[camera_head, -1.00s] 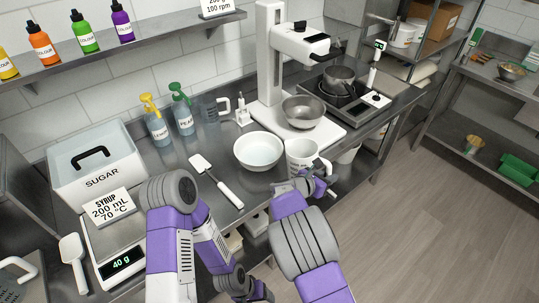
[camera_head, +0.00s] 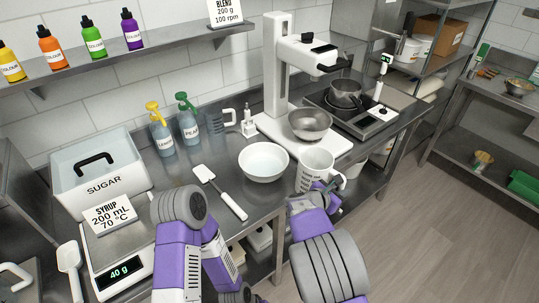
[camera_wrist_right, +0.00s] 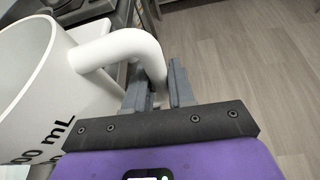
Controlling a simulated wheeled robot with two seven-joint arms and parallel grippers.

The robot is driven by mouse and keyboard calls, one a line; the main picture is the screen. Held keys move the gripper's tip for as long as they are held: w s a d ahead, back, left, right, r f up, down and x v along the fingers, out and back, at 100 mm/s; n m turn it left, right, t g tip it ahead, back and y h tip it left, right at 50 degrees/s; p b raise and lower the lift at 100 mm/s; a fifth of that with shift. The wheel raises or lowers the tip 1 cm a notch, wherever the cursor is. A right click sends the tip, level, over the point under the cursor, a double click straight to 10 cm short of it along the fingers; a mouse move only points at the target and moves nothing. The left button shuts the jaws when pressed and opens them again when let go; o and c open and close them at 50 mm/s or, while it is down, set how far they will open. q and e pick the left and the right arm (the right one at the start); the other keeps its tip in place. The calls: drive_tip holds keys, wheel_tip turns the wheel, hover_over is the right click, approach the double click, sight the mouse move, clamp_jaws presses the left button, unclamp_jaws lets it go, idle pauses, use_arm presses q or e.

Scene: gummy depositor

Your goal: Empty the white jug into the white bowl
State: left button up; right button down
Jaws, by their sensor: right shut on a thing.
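The white jug (camera_head: 313,171) is at the front right of the bench, to the right of the white bowl (camera_head: 264,162) and apart from it. My right gripper (camera_head: 328,190) is shut on the jug's handle at its right side. In the right wrist view the gripper (camera_wrist_right: 158,88) closes around the lower part of the white handle (camera_wrist_right: 128,47), and the jug's wall (camera_wrist_right: 30,85) with dark print fills the left. The jug looks roughly upright; its contents are hidden. The bowl stands on the bench. My left arm is low in the head view, its gripper out of sight.
A mixer with a steel bowl (camera_head: 310,124) stands behind the jug. A white spatula (camera_head: 221,192) lies left of the bowl. A scale reading 40 g (camera_head: 121,273) and a sugar bin (camera_head: 101,183) are at left.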

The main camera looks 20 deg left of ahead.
wheel_tip(320, 180, up, 2)
drive_tip(key=shift+r+p, duration=0.15)
drive_tip(key=shift+p, duration=0.45)
drive_tip(key=shift+s, duration=0.3)
drive_tip(key=s+d+b, duration=0.2)
drive_tip(key=s+b, duration=0.1)
drive_tip(key=s, duration=0.4)
